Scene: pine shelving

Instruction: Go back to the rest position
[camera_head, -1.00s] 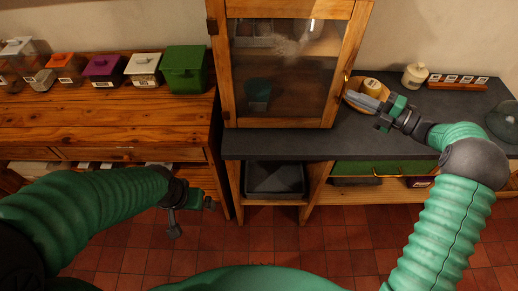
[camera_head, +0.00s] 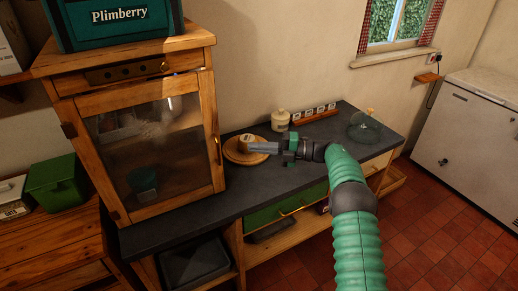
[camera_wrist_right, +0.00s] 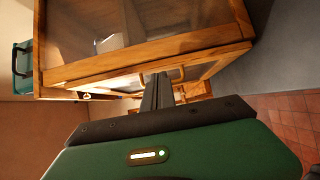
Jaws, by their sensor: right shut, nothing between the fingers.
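My right gripper (camera_head: 264,147) is over the dark countertop in the head view, its fingers together with nothing between them. Its tips are beside a small yellowish jar on a round wooden board (camera_head: 236,154); I cannot tell if they touch. In the right wrist view the dark fingers (camera_wrist_right: 156,92) point toward the wooden glass-door cabinet (camera_wrist_right: 150,45). My right arm reaches up from the bottom of the head view. My left gripper is out of the head view.
The glass-door cabinet (camera_head: 160,150) stands left of the gripper. A cream jar (camera_head: 280,119), a spice rack (camera_head: 314,114) and a glass dome (camera_head: 364,128) stand on the counter (camera_head: 270,185). A white chest freezer (camera_head: 466,130) is at right. The red tiled floor is open.

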